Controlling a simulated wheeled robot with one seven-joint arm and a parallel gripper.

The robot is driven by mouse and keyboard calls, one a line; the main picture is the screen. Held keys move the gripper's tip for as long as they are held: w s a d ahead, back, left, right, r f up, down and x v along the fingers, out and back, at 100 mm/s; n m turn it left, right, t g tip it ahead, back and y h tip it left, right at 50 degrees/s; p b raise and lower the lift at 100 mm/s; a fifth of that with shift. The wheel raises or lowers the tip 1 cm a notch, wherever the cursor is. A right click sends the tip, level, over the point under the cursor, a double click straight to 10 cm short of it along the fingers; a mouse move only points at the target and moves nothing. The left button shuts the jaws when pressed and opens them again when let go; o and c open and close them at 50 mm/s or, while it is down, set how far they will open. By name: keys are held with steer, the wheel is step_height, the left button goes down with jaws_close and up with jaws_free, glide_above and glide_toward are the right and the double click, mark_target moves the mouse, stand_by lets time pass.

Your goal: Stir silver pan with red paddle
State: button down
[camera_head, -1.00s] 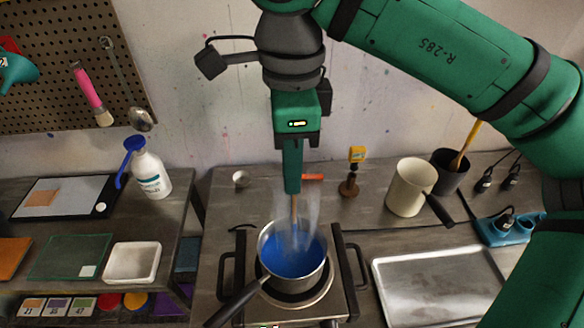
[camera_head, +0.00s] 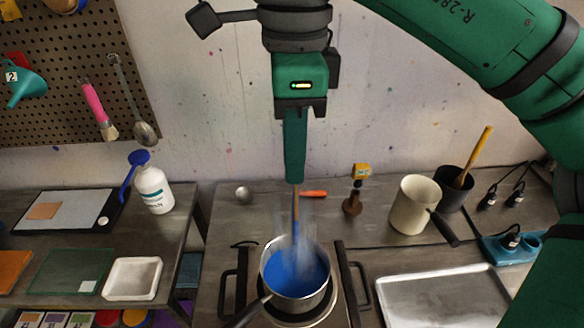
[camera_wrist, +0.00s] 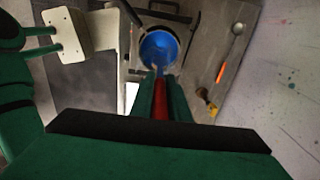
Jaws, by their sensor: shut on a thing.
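The silver pan (camera_head: 323,292) stands on the burner and holds blue liquid (camera_head: 290,268), with steam above it. Its dark handle (camera_head: 252,312) points to the front left. My gripper (camera_head: 295,183) is above the pan, shut on the red paddle, pointing down. Below the fingers, the paddle's thin shaft (camera_head: 296,212) runs down toward the liquid. Steam blurs its lower end, so I cannot tell how deep it reaches. The wrist view shows the red paddle handle (camera_wrist: 161,104) between the fingers and the silver pan with blue liquid (camera_wrist: 159,48) beyond them.
A ladle with an orange handle (camera_head: 313,194) lies behind the stove. A brown tool with a yellow top (camera_head: 355,190), a cream pot (camera_head: 411,205) and a dark cup (camera_head: 453,190) stand to the right. A metal tray (camera_head: 440,302) lies at right front. A white bottle (camera_head: 153,187) stands left.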

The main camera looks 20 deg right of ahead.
steer(key=r, duration=0.3)
steer(key=shift+s+d+r, duration=0.1)
steer(key=shift+d+r, duration=0.15)
steer(key=shift+r, duration=0.1)
steer(key=shift+s+a+r, duration=0.1)
steer(key=shift+r, duration=0.6)
